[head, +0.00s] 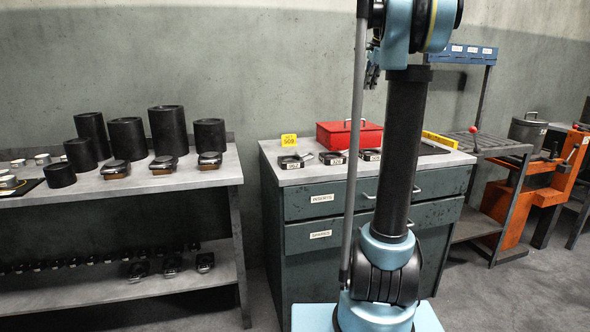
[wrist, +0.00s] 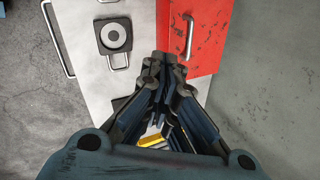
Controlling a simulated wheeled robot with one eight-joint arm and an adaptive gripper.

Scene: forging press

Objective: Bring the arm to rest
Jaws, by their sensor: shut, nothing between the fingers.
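My gripper (wrist: 165,62) is shut and empty in the wrist view, its dark fingertips together. It points down over the pale top of the cabinet (wrist: 90,75), beside the red box (wrist: 205,55), with a gap below that I cannot judge. In the head view part of my gripper (head: 372,74) shows, dark, left of my raised blue and black arm, above the worktop. The rest of it is hidden behind the arm.
The red box (head: 349,135) stands at the back of the green drawer cabinet (head: 310,212), with several dark square pieces in front. A shelf bench (head: 150,184) with black cylinders stands left. An orange press (head: 519,205) and rack stand right. Open floor lies between.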

